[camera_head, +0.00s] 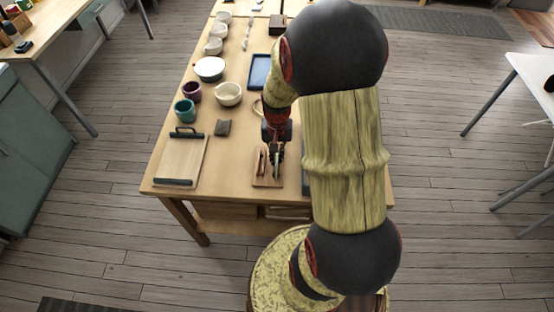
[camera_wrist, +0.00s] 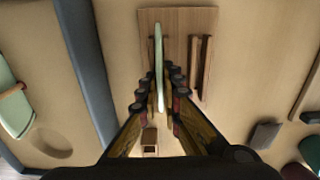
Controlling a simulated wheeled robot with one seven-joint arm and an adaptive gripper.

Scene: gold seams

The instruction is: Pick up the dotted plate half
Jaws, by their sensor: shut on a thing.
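A thin pale green piece, which I take to be the dotted plate half (camera_wrist: 158,48), stands edge-on between my fingers in the wrist view. Its face is turned away, so no dots show. My gripper (camera_wrist: 161,78) is shut on it, one finger on each side. The piece is over a wooden stand (camera_wrist: 179,18) with an upright wooden rail beside it; I cannot tell whether it touches the stand. In the head view my gripper (camera_head: 272,165) is low over the same stand (camera_head: 267,182), and the piece is mostly hidden there.
A board with dark handles (camera_head: 182,158) lies left of the stand. A grey block (camera_head: 222,127), teal cup (camera_head: 185,111), purple cup (camera_head: 192,92) and several pale bowls stand farther back. Another pale green piece (camera_wrist: 10,98) and a dark grey strip (camera_wrist: 85,65) lie left in the wrist view.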

